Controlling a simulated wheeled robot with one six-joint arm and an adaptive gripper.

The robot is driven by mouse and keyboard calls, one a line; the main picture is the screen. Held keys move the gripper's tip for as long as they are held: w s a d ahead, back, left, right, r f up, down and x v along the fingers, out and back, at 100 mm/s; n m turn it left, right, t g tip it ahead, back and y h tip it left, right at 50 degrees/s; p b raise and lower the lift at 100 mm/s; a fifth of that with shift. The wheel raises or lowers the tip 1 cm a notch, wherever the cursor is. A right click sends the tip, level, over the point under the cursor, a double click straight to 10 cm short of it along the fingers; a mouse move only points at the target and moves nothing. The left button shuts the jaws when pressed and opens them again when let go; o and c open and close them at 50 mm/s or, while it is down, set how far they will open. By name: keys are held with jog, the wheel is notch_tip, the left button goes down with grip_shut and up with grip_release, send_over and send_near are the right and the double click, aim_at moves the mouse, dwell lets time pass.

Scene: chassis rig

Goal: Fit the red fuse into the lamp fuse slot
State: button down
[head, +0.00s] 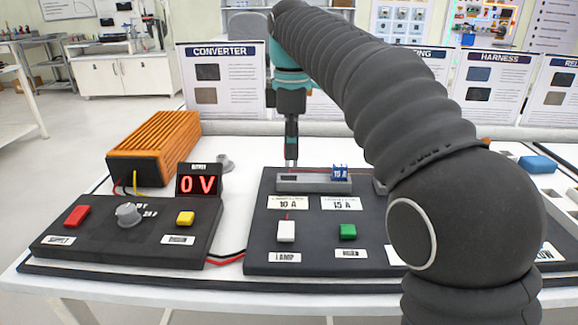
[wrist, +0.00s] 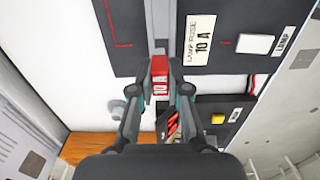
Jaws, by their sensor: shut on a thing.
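The red fuse (wrist: 160,72) shows in the wrist view between my fingertips, with a pale number label on its face. My gripper (wrist: 159,84) is shut on it. In the head view my gripper (head: 291,158) points down just above or behind the left part of the grey fuse holder (head: 290,186); the red fuse cannot be made out there. The lamp fuse label (head: 288,203), marked 10 A, lies in front of that left part. It also shows in the wrist view (wrist: 199,40). I cannot see the slot opening or whether the fuse touches it.
A blue 15 A fuse (head: 339,172) stands at the holder's right. The supply panel (head: 120,245) is at left, with its display (head: 199,185) reading 0 V. An orange-finned box (head: 155,147) stands behind it. White (head: 286,231) and green (head: 348,232) switches sit in front of the holder.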

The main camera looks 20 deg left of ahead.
aim_at(289, 166)
jog(key=shift+s+a+f, duration=0.2)
jog(key=shift+a+f, duration=0.05)
jog(key=shift+f, duration=0.2)
jog(key=shift+f+b, duration=0.55)
jog(key=shift+f, duration=1.2)
jog(key=shift+f, duration=0.15)
jog(key=c, duration=1.1)
grip_release()
jog(key=shift+c, duration=0.2)
notch_tip(289, 166, up, 12)
jog(key=shift+r+p, duration=0.15)
jog(key=shift+p, duration=0.6)
jog(key=shift+d, duration=0.1)
